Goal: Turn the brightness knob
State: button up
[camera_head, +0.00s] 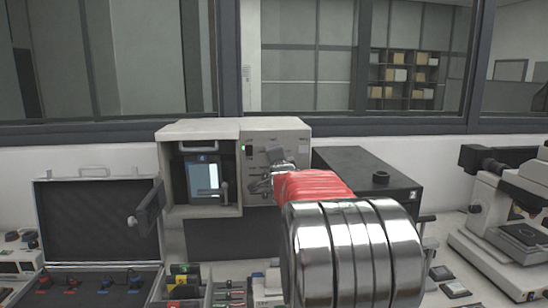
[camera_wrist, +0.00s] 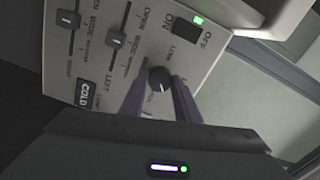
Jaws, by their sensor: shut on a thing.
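The brightness knob (camera_wrist: 160,79) is a small round dark knob with a light pointer line, on the pale control panel (camera_head: 284,136) of the white press. My gripper (camera_wrist: 158,84) has its two dark fingers on either side of the knob and is shut on it. I cannot make out the knob there.

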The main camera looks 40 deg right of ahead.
jog(key=m, duration=0.5)
jog(key=shift+w+a+f+m, duration=0.15)
jog(key=shift+f+m, duration=0.25)
jog(key=o, duration=0.8)
jog(key=shift+o, duration=1.2)
jog(key=shift+r, duration=0.25)
jog(key=v, duration=1.3)
jog(key=shift+s+a, duration=0.25)
jog(key=shift+s, duration=0.1)
